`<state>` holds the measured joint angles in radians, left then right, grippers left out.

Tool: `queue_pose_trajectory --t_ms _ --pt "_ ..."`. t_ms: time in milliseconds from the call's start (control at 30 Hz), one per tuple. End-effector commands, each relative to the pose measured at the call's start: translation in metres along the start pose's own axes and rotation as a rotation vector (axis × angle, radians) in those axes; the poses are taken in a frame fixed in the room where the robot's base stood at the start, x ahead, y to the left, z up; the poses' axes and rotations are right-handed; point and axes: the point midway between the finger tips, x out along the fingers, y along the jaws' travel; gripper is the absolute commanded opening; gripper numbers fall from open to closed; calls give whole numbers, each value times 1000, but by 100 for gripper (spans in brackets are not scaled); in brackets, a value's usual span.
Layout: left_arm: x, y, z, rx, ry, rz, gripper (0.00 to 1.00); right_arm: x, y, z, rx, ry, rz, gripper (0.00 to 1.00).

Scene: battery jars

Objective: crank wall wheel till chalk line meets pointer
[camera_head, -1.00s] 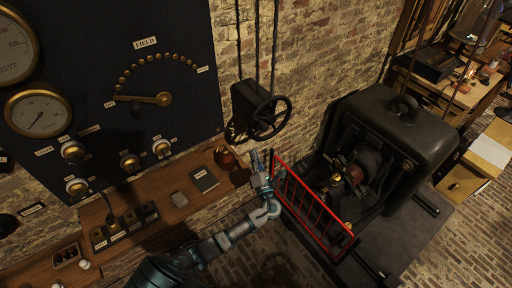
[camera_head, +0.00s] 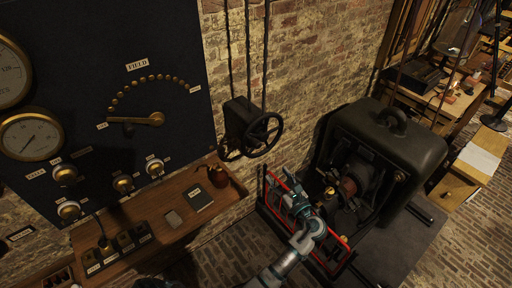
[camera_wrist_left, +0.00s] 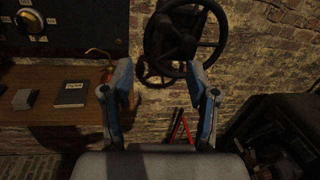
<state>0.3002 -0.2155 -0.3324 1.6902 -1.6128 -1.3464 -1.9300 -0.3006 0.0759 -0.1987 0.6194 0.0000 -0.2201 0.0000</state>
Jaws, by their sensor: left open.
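The wall wheel (camera_head: 264,133) is a dark spoked handwheel on a black box (camera_head: 240,118) fixed to the brick wall. In the left wrist view the wheel (camera_wrist_left: 187,42) stands beyond the fingers, upper centre to right. My left gripper (camera_head: 287,190) is below and a little right of the wheel in the head view, in front of the red guard rail. In the left wrist view my left gripper (camera_wrist_left: 160,80) has its two blue-grey fingers wide apart with nothing between them, not touching the wheel. I cannot make out a chalk line or pointer. My right gripper is not in view.
A red guard rail (camera_head: 335,270) fronts a dark machine (camera_head: 400,140) at right. A wooden shelf (camera_head: 160,250) at left holds a dark book (camera_head: 199,200) and a reddish-brown can (camera_head: 218,177). The dark gauge panel (camera_head: 100,60) is above it.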

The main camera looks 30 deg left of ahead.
Motion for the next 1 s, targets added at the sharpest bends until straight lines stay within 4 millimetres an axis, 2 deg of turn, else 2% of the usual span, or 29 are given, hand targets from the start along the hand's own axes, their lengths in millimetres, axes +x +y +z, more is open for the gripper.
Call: queue_pose_trajectory --t_ms 100,267,500,700,800,1000 --pt "-8 -5 8 -81 40 14 59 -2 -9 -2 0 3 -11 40" --pt "9 -6 8 -88 38 15 59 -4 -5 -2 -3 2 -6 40" --pt "65 -4 7 -85 38 15 59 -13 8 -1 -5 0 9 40" --pt "113 -2 5 -85 39 15 59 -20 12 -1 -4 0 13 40" --pt "132 -3 4 -85 39 15 59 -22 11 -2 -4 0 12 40" --pt "157 -4 2 -85 39 14 59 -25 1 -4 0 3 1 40"
